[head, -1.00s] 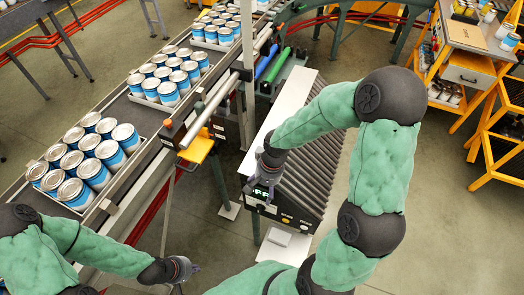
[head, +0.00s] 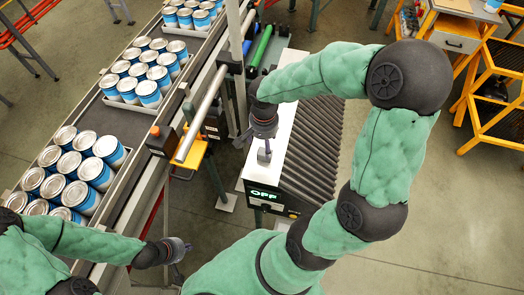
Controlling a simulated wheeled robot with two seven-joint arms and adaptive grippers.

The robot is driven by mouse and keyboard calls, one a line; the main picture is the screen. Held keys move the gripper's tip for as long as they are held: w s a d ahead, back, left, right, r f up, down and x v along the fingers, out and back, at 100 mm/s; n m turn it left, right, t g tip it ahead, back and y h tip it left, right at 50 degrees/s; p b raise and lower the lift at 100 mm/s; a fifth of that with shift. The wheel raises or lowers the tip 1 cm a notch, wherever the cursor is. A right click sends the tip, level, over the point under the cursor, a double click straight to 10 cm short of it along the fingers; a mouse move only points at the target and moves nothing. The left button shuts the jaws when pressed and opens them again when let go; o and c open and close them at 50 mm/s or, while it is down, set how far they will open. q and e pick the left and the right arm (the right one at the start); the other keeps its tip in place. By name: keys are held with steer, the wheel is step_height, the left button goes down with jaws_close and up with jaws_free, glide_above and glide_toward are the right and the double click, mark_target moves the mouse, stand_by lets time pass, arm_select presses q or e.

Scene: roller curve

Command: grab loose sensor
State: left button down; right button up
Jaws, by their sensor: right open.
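A small grey block (head: 264,155), which may be the loose sensor, shows on the white side panel (head: 283,128) of the roller curve, just below my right gripper. My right gripper (head: 256,146) is open and points down over this panel; its dark wrist hides part of the panel. I cannot tell whether the fingers touch the block. My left gripper (head: 180,267) is low at the front, beside the can conveyor and apart from the roller curve. Its fingers are too small to read.
The dark rollers (head: 315,145) lie right of the panel, with a display reading OFF (head: 265,194) at the near end. Trays of blue and white cans (head: 82,170) fill the conveyor at left. An orange workbench (head: 455,40) stands at the far right, beyond open floor.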

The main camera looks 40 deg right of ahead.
mark_target(263, 152)
step_height(263, 152, down, 2)
steer(key=shift+s+f, duration=0.15)
steer(key=shift+f, duration=0.05)
steer(key=shift+w+f, duration=0.3)
steer(key=shift+f, duration=0.2)
steer(key=f, duration=0.4)
steer(key=shift+s+d+f, duration=0.1)
steer(key=shift+s+d, duration=0.05)
steer(key=shift+d, duration=0.15)
steer(key=shift+f, duration=0.35)
steer(key=c, duration=1.4)
